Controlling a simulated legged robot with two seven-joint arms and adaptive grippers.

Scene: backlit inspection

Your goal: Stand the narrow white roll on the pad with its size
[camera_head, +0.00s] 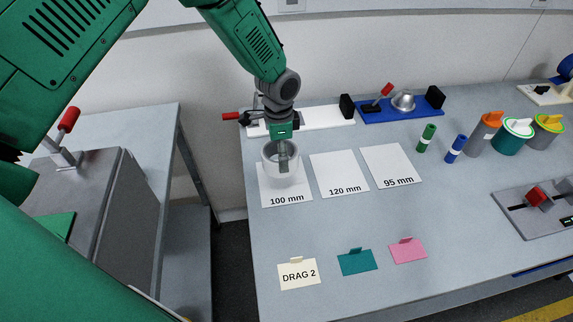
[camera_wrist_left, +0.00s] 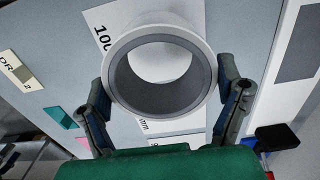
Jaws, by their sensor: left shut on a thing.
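The white roll (camera_head: 270,173), a hollow cylinder with a grey inner wall, is upright at the 100 mm pad (camera_head: 297,190). My left gripper (camera_head: 283,158) reaches down to it from above and is shut on it. In the left wrist view the roll (camera_wrist_left: 197,48) sits between the two fingers (camera_wrist_left: 160,97), with part of the 100 mm pad (camera_wrist_left: 100,20) beside it. I cannot tell whether its base touches the pad. To the right lie the 120 mm pad (camera_head: 338,172) and the 95 mm pad (camera_head: 390,160), both empty. My right gripper is out of view.
Behind the pads are a white fixture (camera_head: 325,116) and a blue fixture (camera_head: 400,108). Green (camera_head: 426,137) and blue (camera_head: 456,148) cylinders and several capped containers stand right. DRAG 2 (camera_head: 298,274), teal (camera_head: 357,262) and pink (camera_head: 408,251) cards lie in front. The table's middle is clear.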

